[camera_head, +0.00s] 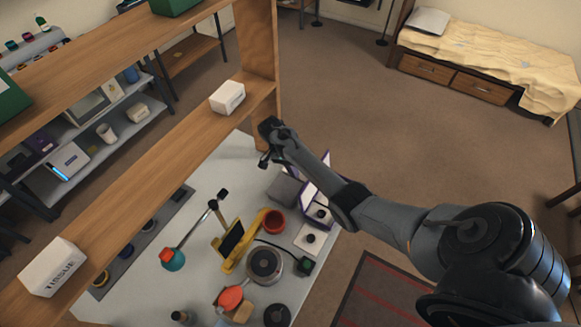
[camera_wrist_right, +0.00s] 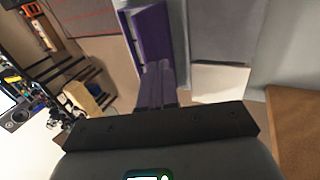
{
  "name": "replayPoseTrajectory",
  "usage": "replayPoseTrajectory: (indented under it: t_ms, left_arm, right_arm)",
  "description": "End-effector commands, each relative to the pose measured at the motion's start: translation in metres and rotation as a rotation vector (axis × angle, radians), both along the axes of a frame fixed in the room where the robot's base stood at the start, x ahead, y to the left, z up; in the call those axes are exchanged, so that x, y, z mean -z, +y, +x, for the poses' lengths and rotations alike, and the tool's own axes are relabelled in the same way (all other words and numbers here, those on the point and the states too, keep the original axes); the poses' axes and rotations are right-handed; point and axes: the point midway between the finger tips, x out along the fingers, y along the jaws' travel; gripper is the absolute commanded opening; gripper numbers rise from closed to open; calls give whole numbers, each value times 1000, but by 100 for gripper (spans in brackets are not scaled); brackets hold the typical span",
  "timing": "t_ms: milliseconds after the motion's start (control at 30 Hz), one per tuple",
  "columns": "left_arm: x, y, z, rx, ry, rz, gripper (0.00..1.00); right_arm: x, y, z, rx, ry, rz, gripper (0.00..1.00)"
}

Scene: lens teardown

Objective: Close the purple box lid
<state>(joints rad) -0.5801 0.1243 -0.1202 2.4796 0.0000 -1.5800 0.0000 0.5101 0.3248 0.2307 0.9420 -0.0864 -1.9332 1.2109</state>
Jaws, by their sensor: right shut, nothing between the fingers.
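The purple box (camera_head: 307,193) stands at the right end of the white worktable, partly hidden by my right arm. Its purple-edged lid stands up, open, with a pale inner face. In the right wrist view a purple panel of the box (camera_wrist_right: 150,35) shows beyond the fingers. My right gripper (camera_head: 264,160) is shut and empty, above the table's far end, left of the box in the head view. Its closed fingers (camera_wrist_right: 157,85) also show in the right wrist view, overlapping the purple panel; whether they touch it cannot be told. My left gripper is out of view.
A grey box (camera_head: 285,188) sits beside the purple box. A red bowl (camera_head: 273,222), a yellow stand (camera_head: 233,245) and a round grey device (camera_head: 264,263) crowd the table. A wooden shelf (camera_head: 150,170) with a white box (camera_head: 227,97) runs close left of my gripper.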

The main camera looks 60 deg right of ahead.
Motion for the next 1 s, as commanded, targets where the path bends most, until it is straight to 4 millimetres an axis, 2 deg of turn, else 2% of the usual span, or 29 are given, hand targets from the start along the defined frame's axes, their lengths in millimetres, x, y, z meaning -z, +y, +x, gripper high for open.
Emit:
replayPoseTrajectory:
  t_ms: [200,400,633,1000]
  left_arm:
    - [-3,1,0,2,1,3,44]
    - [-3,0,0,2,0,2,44]
    - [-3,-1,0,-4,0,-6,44]
    - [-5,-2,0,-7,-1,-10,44]
  right_arm:
    - [31,-1,-16,0,1,1,0]
    - [50,-1,-25,0,0,-1,0]
    - [58,-1,-28,-1,-1,0,0]
    - [57,0,-27,-4,-5,0,0]
